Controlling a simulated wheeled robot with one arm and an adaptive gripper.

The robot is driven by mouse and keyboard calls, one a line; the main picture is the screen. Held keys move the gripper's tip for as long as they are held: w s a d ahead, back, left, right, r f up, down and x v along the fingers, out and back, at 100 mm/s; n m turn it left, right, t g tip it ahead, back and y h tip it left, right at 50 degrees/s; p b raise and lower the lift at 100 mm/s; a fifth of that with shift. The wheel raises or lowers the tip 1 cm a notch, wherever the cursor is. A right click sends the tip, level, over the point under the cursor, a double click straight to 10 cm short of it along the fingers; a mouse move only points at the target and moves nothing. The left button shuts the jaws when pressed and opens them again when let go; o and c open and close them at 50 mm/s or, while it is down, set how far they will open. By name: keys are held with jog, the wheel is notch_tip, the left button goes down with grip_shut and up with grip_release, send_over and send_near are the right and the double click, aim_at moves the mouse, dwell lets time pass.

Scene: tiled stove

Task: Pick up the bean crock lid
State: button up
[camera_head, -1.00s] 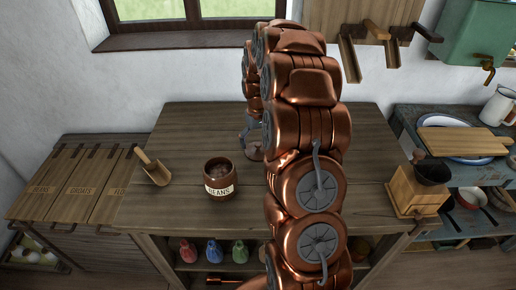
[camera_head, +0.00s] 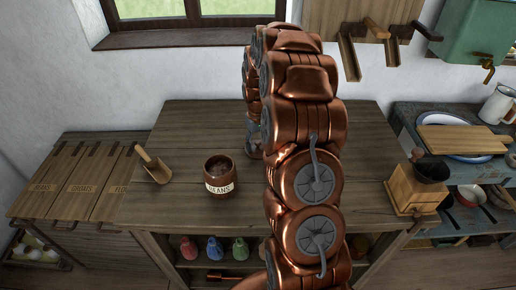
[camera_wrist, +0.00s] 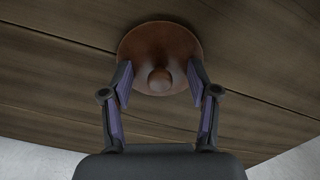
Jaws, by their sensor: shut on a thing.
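The bean crock lid (camera_wrist: 158,42) is a round, reddish-brown disc with a small round knob, seen from above in the wrist view. My gripper (camera_wrist: 160,68) is shut on it, with one finger at its left and one at its right. I cannot tell whether the lid touches the wooden tabletop beneath it. In the head view my arm hides most of the gripper and lid. The brown bean crock (camera_head: 220,173), with a pale BEANS label, stands upright and uncovered to the left of my arm, its dark contents showing.
A wooden scoop (camera_head: 154,167) is left of the crock on the wooden table (camera_head: 190,125). A wooden grinder (camera_head: 416,190) is at the table's right edge. Labelled bins (camera_head: 75,185) stand at the left. The wall and window are behind; the table's back left is clear.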

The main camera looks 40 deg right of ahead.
jog(key=shift+s+f, duration=0.1)
jog(key=c, duration=0.7)
jog(key=shift+f, duration=0.1)
grip_shut()
